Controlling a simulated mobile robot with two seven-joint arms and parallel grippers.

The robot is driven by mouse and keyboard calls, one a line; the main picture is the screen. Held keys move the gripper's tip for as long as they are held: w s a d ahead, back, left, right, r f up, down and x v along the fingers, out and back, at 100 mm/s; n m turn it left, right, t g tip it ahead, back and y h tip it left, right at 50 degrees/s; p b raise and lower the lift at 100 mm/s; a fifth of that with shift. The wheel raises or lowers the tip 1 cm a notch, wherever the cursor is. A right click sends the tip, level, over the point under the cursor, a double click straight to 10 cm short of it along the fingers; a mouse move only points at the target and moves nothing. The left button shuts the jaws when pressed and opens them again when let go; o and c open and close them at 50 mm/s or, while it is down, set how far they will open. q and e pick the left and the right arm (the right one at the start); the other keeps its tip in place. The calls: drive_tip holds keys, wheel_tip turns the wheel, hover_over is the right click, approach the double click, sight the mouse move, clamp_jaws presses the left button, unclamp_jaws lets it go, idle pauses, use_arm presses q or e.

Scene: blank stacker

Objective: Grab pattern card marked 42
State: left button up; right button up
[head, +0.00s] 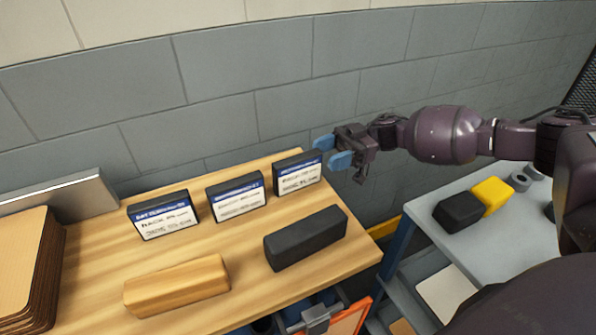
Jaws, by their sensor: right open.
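Three pattern cards stand upright in a row on the wooden table: a left card (163,216), a middle card (237,199) and a right card (299,175). Each has a white label with a blue top band in a dark frame. The print is too small to tell which one is marked 42. My right gripper (332,152) is open and empty, with blue fingertips pointing left. In the picture it is just above and right of the right card, apart from it. My left gripper is not in view.
A black block (305,239) and a wooden block (176,287) lie in front of the cards. A stack of brown boards (28,265) is at the left. A grey table (490,240) at the right holds black and yellow blocks. A block wall (250,100) stands behind.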

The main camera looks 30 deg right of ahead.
sight(309, 160)
drive_tip(key=a, duration=0.3)
drive_tip(key=shift+w+a, duration=0.25)
drive_tip(key=shift+a, duration=0.05)
drive_tip(key=shift+a+f, duration=0.1)
drive_tip(key=shift+a, duration=0.55)
clamp_jaws()
